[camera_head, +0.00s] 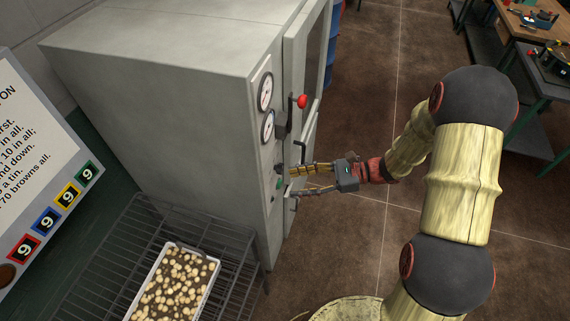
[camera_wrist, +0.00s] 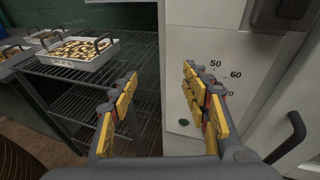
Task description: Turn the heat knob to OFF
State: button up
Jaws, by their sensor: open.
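The front of the grey cabinet (camera_head: 180,80) carries the heat dial. In the wrist view the dial's printed numbers 50 and 60 (camera_wrist: 225,71) show on the pale panel. The knob itself is not clearly seen; my gripper's right finger covers the panel beside and below the numbers. My gripper (camera_head: 297,180) is open, with its yellow fingers pointing at the cabinet front, close to the panel. In the wrist view the gripper (camera_wrist: 160,77) has its fingers wide apart with nothing between them. I cannot tell whether a finger touches the knob.
Two round gauges (camera_head: 265,92) and a red-balled lever (camera_head: 301,101) sit above my gripper. A dark door handle (camera_wrist: 290,138) is close on the right. A wire rack (camera_head: 99,260) with a tray of browned pieces (camera_head: 137,308) stands on the left. Open floor lies behind my arm.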

aim_at(282, 170)
jog(key=w+d+f+m+t+y+p, duration=0.2)
jog(key=w+d+f+m+t+p, duration=0.1)
jog(key=w+f+m+t, duration=0.35)
jog(key=shift+m+g, duration=0.45)
jog(key=x, duration=0.7)
jog(key=shift+s+a+r+b, duration=0.1)
jog(key=shift+s+a+b, duration=0.1)
jog(key=shift+b, duration=0.1)
jog(key=c, duration=0.4)
jog(key=c, duration=0.7)
jog(key=shift+c, duration=0.3)
